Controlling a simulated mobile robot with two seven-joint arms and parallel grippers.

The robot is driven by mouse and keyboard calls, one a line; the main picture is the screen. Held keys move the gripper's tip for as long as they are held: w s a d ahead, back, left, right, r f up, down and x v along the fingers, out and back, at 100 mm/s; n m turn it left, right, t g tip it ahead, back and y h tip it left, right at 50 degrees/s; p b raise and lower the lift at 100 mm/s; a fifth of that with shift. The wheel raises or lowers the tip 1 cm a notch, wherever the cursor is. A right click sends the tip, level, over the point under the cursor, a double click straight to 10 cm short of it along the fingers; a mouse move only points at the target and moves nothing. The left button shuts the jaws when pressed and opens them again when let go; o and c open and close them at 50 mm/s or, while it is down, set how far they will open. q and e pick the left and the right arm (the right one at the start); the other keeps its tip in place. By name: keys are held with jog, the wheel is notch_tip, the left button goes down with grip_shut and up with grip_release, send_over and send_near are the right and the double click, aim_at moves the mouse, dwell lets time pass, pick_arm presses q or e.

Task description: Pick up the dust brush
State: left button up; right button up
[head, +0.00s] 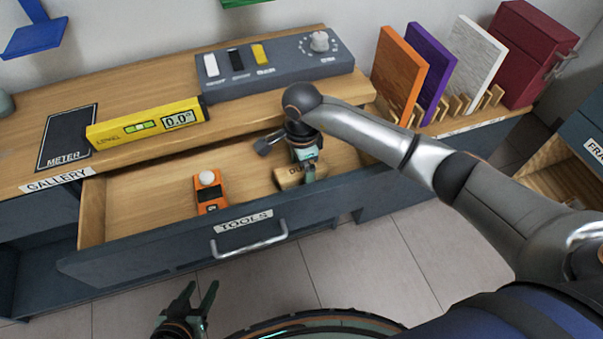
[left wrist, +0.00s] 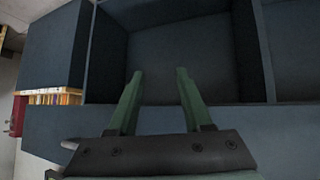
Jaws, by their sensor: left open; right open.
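A wooden block with dark lettering starting "DU" (head: 289,179), which looks like the dust brush, lies in the right part of the open TOOLS drawer (head: 140,192). My right gripper (head: 308,172) points down into the drawer right at the brush. It is open, and it hides part of the brush and its lettering. I cannot tell whether the fingers straddle or touch it. My left gripper (head: 198,297) is open and empty in front of the drawer, low over the floor. Its two green fingers also show apart in the left wrist view (left wrist: 157,85), facing dark cabinet compartments.
An orange meter with a white dome (head: 210,191) lies left in the drawer. On the countertop are a yellow level (head: 147,124), a grey switch panel (head: 280,66) and coloured boards in a rack (head: 400,72).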

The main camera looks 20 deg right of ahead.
grip_shut()
dwell(0.8)
